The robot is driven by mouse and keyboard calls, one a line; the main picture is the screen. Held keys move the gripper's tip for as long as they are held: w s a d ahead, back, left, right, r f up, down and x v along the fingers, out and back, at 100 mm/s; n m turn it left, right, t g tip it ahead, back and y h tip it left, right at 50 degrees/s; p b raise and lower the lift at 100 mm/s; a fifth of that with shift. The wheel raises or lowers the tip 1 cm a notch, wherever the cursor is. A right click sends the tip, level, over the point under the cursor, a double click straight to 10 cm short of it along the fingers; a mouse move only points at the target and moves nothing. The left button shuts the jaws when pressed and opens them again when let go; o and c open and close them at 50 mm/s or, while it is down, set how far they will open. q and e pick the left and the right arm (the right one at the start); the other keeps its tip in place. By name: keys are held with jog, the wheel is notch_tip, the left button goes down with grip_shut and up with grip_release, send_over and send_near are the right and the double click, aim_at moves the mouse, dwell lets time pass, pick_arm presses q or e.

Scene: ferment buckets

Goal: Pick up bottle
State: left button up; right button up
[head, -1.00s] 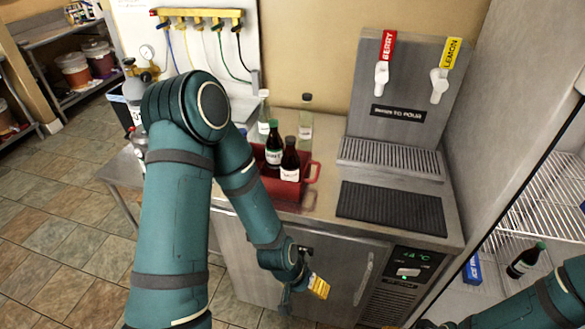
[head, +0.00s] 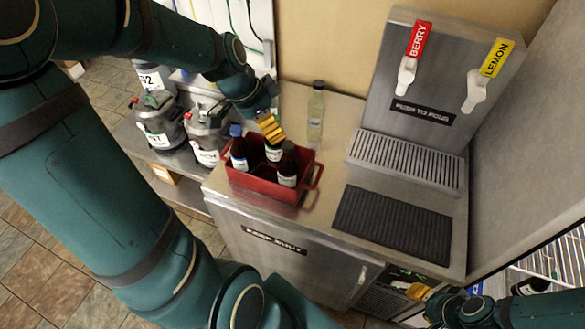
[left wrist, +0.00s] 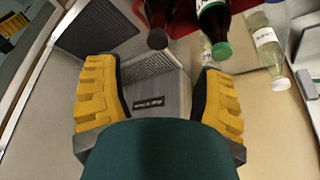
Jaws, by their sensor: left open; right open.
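Several bottles stand in a red crate (head: 262,190) on the counter: one with a blue cap (head: 239,158), one with a dark cap (head: 287,172), and one (head: 273,152) whose top is hidden behind my left gripper (head: 270,127). A clear bottle (head: 316,112) stands on the counter behind the crate. My left gripper is open and empty above the crate. In the left wrist view, the dark-capped bottle (left wrist: 158,18) and a green-capped bottle (left wrist: 214,30) show beyond its fingers, with the clear bottle (left wrist: 268,45) to the right. My right gripper (head: 420,292) is open at lower right, by the cabinet front.
A drink dispenser (head: 425,95) with two taps stands right of the crate, with a black mat (head: 393,223) before it. Lidded jars (head: 158,122) stand on a lower side table at left. An open fridge with wire shelves (head: 560,262) is at right.

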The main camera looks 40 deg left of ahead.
aim_at(287, 145)
pick_arm(q)
jog(key=x, duration=0.6)
jog(key=shift+f, duration=0.1)
jog(key=shift+x, duration=2.95)
jog(key=shift+w+d, duration=0.1)
jog(key=shift+d, duration=0.1)
grip_shut()
